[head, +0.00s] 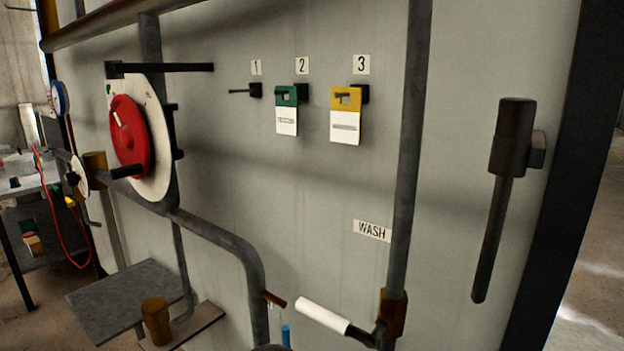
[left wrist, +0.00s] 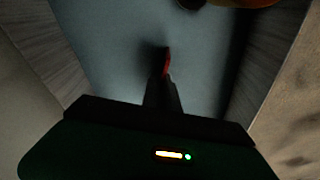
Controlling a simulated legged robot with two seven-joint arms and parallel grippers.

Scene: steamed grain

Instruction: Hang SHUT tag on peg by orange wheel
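A red wheel (head: 130,137) on a white disc (head: 158,180) is mounted on the panel at the left in the head view; I make out no clearly orange wheel. A short dark peg (head: 240,91) under label 1 is bare. A green-topped tag (head: 287,113) hangs under label 2 and a yellow-topped tag (head: 345,119) under label 3. In the left wrist view my left gripper (left wrist: 162,82) appears shut on a thin red piece (left wrist: 167,62), seen edge-on; its lettering is hidden. My right gripper is in neither view.
A long dark bar (head: 165,68) juts out above the wheel. Pipes (head: 405,150) cross the panel, and a lever (head: 495,210) stands at the right. A grey shelf (head: 125,297) and a brown cylinder (head: 156,320) are low at the left. A white-handled lever (head: 322,315) sticks out below.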

